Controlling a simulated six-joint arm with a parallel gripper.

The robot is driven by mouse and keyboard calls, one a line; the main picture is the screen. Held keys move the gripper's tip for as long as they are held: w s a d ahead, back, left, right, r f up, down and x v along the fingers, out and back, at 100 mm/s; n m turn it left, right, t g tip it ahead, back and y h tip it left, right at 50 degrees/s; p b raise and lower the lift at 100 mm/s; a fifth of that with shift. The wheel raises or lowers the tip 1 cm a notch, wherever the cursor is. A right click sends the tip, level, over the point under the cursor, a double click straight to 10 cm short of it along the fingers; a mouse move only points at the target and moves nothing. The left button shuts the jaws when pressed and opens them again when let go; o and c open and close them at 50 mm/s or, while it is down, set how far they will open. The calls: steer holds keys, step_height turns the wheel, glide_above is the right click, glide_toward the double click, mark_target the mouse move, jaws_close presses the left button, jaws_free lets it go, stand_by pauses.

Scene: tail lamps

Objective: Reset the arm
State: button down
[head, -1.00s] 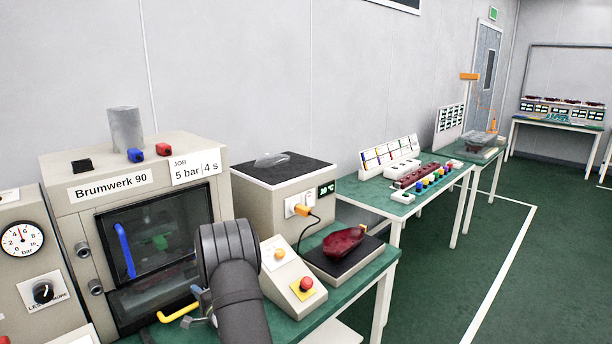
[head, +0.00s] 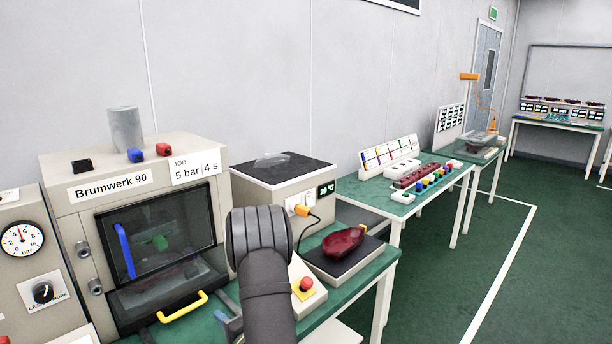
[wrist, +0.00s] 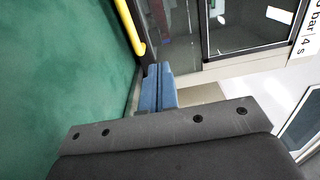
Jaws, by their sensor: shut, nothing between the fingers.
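My arm rises in front of the bench in the head view. My gripper (wrist: 158,88) shows in the wrist view with its blue fingers together and nothing between them. In the head view its blue part (head: 230,322) is partly hidden behind my own arm. The Brumwerk 90 machine (head: 150,163) stands to its left, with a dark window and a yellow handle (head: 183,307) at the front. The yellow handle (wrist: 130,28) also shows close to the fingers in the wrist view; the fingers look apart from it.
A control box with a red button (head: 306,284) stands just right of my arm. A red lamp lens (head: 343,241) lies on a black pad on the green bench (head: 362,288). A grey box with a temperature display (head: 327,190) stands behind. Another table (head: 440,182) is further right.

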steer(key=v, duration=1.7)
steer(key=c, duration=2.2)
jaws_free()
steer(key=shift+r, duration=0.1)
